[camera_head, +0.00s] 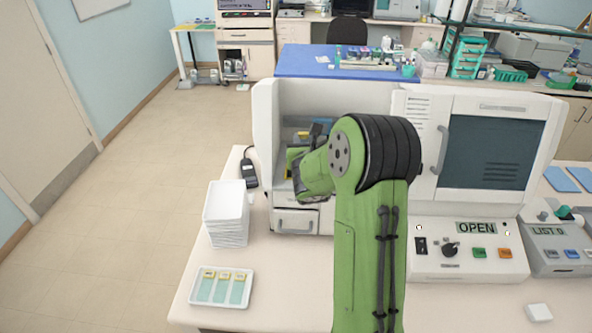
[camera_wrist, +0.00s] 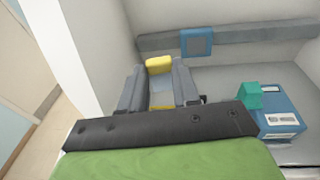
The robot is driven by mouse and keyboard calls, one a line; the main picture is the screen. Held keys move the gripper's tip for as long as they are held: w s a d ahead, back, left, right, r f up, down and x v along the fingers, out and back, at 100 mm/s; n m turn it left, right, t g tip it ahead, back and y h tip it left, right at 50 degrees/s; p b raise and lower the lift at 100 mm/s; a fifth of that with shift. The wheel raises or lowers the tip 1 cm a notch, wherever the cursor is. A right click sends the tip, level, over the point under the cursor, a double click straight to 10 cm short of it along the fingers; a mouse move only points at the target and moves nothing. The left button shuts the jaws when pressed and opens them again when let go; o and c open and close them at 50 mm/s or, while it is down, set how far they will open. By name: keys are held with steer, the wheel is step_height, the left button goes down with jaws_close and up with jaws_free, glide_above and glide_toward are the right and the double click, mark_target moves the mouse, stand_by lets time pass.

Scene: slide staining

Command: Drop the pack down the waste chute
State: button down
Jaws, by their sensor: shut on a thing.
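My gripper (camera_head: 297,160) reaches into the open left bay of the white machine (camera_head: 262,115); my arm hides much of the bay in the head view. In the wrist view my gripper (camera_wrist: 160,82) has its grey fingers on either side of a pale piece with a yellow end (camera_wrist: 159,65), and is shut on it. A blue box with white labels (camera_wrist: 280,121) and a teal block (camera_wrist: 249,96) on it stands at the right, apart from the fingers. I cannot tell for certain which of these is the pack. No waste chute can be made out for certain.
In the wrist view a grey rail (camera_wrist: 240,37) with a blue square plate (camera_wrist: 196,42) crosses the bay's back wall. A bay side wall (camera_wrist: 90,50) stands close at the left. Stacked white trays (camera_head: 226,215) and a slide tray (camera_head: 221,303) lie on the bench outside.

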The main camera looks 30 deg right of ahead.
steer(key=f+b, duration=0.1)
steer(key=f, duration=0.1)
steer(key=f+b, duration=0.2)
steer(key=f, duration=0.1)
steer(key=shift+w+d+f, duration=0.15)
steer(key=shift+w+f, duration=0.05)
steer(key=c, duration=1.3)
jaws_free()
steer(key=o, duration=0.6)
steer(key=shift+w+d, duration=0.1)
steer(key=shift+c, duration=0.2)
steer(key=b+v, duration=0.8)
steer(key=v, duration=0.8)
